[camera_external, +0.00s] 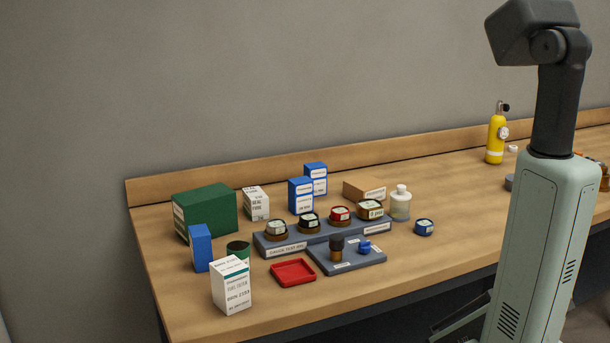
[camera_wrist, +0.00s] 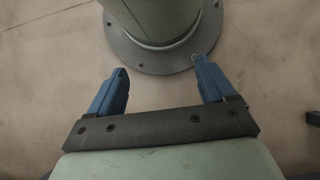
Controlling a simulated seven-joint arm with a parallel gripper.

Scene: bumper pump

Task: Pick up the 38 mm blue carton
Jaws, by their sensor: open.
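Three blue cartons stand upright on the wooden bench in the external view. One blue carton (camera_external: 200,248) is at the left, in front of a green box. A second blue carton (camera_external: 300,196) stands behind the grey rack, and a third blue carton (camera_external: 316,178) is just behind it, partly hidden. The label sizes are too small to read, so I cannot tell which is 38 mm. My gripper (camera_wrist: 161,66) shows in the wrist view with its blue fingers apart and nothing between them. I cannot make it out in the external view, and no carton shows in the wrist view.
A green box (camera_external: 206,209), white cartons (camera_external: 231,286) and a dark green cup (camera_external: 238,249) crowd the left carton. A grey rack (camera_external: 270,247) holds several jars. A red tray (camera_external: 293,272) lies in front. The bench (camera_external: 450,190) is clear right of the blue-lidded pot (camera_external: 424,227).

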